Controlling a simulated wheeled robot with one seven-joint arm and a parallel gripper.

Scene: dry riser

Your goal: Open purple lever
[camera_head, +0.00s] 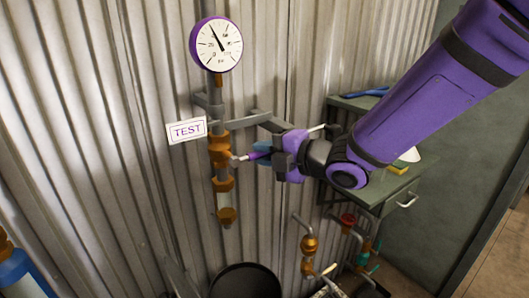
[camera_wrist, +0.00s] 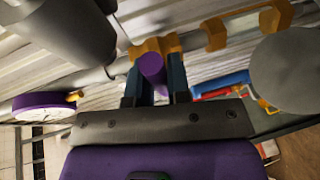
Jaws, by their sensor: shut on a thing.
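The purple lever (camera_head: 257,155) sticks out to the right, roughly level, from a brass valve (camera_head: 219,149) on a vertical grey pipe. My gripper (camera_head: 264,150) comes in from the right and is shut on the lever's purple grip. In the wrist view the purple lever (camera_wrist: 152,67) lies between the two dark fingers of my gripper (camera_wrist: 154,82), in front of the brass valve (camera_wrist: 158,45). The fingers and gripper body hide part of the lever.
A purple-rimmed gauge (camera_head: 216,44) tops the pipe, with a TEST sign (camera_head: 187,130) beside it. A black bucket (camera_head: 246,281) stands below. A grey cabinet (camera_head: 370,197) and more valves (camera_head: 309,244) are at the right. Corrugated wall (camera_head: 120,110) is close behind.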

